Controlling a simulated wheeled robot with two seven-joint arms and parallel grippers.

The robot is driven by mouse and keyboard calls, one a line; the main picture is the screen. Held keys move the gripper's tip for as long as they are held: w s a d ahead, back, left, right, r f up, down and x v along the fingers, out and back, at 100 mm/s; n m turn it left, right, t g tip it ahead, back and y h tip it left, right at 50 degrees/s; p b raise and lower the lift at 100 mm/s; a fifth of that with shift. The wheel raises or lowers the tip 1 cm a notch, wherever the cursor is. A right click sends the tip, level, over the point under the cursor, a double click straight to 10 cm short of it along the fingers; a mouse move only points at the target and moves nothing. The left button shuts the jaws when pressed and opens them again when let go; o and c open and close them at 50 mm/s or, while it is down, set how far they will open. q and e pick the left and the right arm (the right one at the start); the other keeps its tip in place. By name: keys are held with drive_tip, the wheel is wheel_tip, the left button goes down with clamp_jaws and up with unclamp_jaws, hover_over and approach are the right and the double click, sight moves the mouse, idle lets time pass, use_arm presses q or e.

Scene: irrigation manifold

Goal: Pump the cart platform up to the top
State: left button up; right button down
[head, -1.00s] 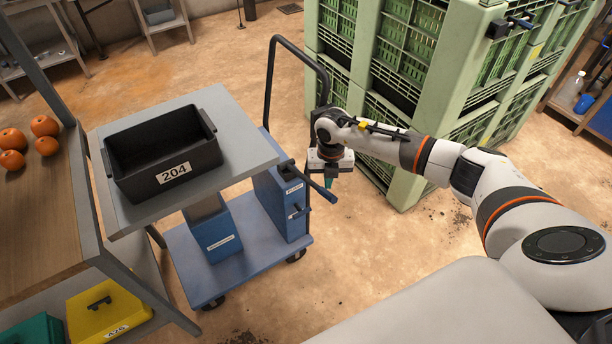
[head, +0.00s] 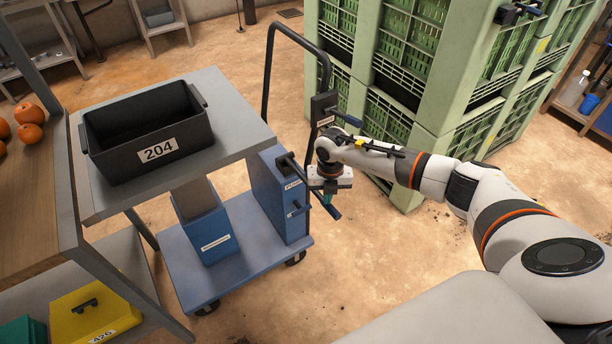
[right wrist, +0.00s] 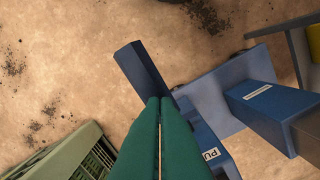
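The cart (head: 180,262) is blue with wheels. Its grey platform (head: 240,125) stands raised on a column (head: 195,200) and carries a black bin (head: 150,152) marked 204. A pump lever (head: 334,212) with a dark blue grip sticks out from the blue pump housing (head: 275,195), sloping down to the right. My right gripper (head: 328,198) is pointed down at the lever. In the right wrist view its green fingers (right wrist: 160,105) are together with only a thin slit between them, over the lever grip (right wrist: 140,68). Contact is hidden. My left gripper is not in view.
Green crates (head: 400,110) stand close behind my right arm. A wooden bench (head: 35,200) borders the cart on the left. Floor in front is clear.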

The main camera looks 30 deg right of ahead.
wheel_tip(320, 180, down, 3)
drive_tip(key=shift+f+b, duration=0.1)
drive_tip(key=shift+b, duration=0.75)
drive_tip(key=shift+r+p, duration=0.5)
drive_tip(key=shift+r, duration=0.05)
use_arm(q)
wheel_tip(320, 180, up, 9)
drive_tip(key=p, duration=1)
use_arm(e)
wheel_tip(320, 180, up, 13)
use_arm(q)
drive_tip(key=shift+p, duration=0.3)
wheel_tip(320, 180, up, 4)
drive_tip(key=p, duration=0.3)
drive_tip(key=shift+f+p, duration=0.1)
drive_tip(key=shift+p, duration=0.3)
use_arm(e)
wheel_tip(320, 180, up, 5)
drive_tip(key=shift+f, duration=0.1)
